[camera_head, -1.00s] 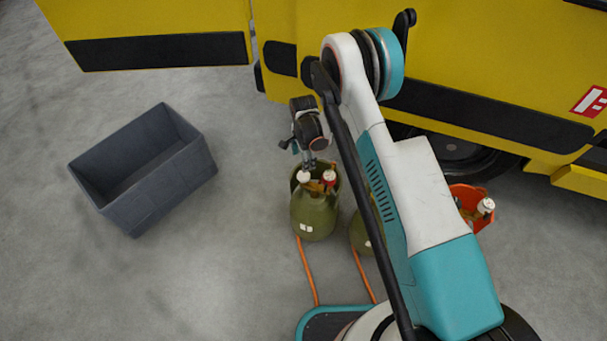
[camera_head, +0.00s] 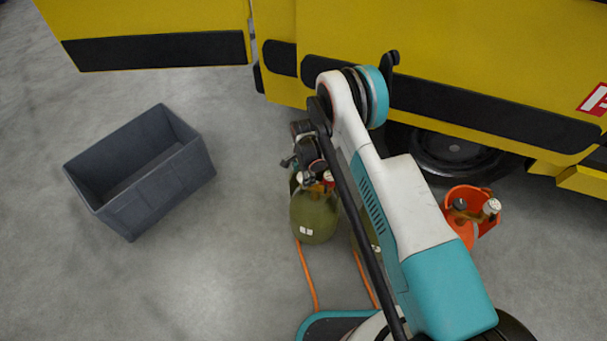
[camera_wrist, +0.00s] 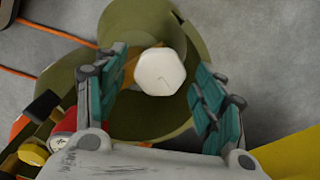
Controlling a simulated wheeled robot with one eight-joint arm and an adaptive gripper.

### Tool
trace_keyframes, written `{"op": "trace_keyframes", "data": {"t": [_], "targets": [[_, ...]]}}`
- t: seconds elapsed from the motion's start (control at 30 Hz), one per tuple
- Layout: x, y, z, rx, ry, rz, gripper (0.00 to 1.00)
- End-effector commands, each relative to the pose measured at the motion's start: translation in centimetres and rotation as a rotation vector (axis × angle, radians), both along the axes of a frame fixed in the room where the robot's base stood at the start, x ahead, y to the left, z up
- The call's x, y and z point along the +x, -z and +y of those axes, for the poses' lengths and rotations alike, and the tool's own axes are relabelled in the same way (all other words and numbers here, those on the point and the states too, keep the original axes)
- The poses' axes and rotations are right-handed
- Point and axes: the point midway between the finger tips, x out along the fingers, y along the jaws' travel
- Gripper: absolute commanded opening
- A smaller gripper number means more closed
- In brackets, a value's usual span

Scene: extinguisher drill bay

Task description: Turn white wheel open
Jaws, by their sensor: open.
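The white wheel (camera_wrist: 160,71) is a faceted white knob on top of an olive-green cylinder (camera_wrist: 165,22), seen from above in the wrist view. My gripper (camera_wrist: 153,85) is open, with one teal-padded finger on each side of the wheel and a visible gap to both. In the head view the green cylinder (camera_head: 314,218) stands upright on the floor, and the white wheel (camera_head: 303,179) shows small at its top. My gripper (camera_head: 305,155) is above the cylinder there, partly hidden by my arm. A red wheel (camera_wrist: 66,122) sits at the lower left in the wrist view.
A second green cylinder stands behind my arm, mostly hidden. An orange container (camera_head: 466,198) with a white-topped valve stands to the right. A grey open bin (camera_head: 140,172) is on the left. The yellow vehicle (camera_head: 460,50) lies behind. Orange hoses (camera_head: 307,277) run along the floor.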

Motion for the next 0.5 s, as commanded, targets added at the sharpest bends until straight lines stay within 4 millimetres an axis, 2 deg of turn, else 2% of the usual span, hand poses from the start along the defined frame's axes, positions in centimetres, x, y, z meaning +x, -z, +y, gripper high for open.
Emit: {"op": "trace_keyframes", "data": {"t": [0.03, 0.2, 0.5], "targets": [[0.0, -0.01, 0.0, 0.0, 0.0, 0.0, 0.57], [0.0, -0.02, 0.0, 0.0, 0.0, 0.0, 0.19], [0.01, -0.02, 0.0, 0.0, -0.015, 0.0, 0.19]]}}
